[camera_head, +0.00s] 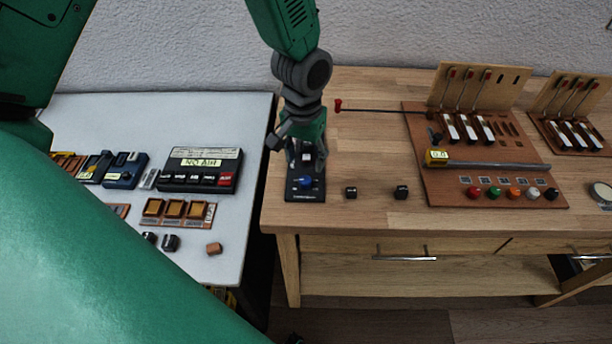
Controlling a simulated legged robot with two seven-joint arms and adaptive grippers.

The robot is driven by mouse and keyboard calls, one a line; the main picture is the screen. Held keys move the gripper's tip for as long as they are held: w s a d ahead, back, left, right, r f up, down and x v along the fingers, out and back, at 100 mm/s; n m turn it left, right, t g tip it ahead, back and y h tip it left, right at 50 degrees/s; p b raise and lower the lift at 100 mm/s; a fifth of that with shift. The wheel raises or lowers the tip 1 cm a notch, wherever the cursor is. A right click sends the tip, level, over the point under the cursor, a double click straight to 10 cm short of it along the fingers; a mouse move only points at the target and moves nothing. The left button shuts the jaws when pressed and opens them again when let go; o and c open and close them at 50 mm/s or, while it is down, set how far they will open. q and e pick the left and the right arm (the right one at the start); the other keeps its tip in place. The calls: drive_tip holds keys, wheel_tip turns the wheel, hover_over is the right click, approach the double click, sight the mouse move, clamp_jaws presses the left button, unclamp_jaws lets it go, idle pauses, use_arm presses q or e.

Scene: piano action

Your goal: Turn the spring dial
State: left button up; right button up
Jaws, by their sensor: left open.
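A narrow black device (304,194) stands at the left end of the wooden table, with a round blue knob (305,182) on its top. The knob may be the spring dial; I cannot read a label that confirms it. My left gripper (308,166) points down over the back part of this device, its fingers apart. The gripper hides the back of the device. I cannot tell whether the fingers touch it. My right gripper is not in view.
A red-tipped rod (375,110) lies right of my gripper. Two small black blocks (351,192) (401,192) stand right of the device. A wooden piano action model (480,178) fills the table's middle. A white table (225,242) with several button boxes is at left, across a gap.

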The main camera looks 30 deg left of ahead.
sight(305, 179)
use_arm(q)
wheel_tip(305, 179, down, 7)
drive_tip(key=shift+r, duration=0.1)
idle(0.3)
drive_tip(key=shift+r, duration=0.1)
clamp_jaws()
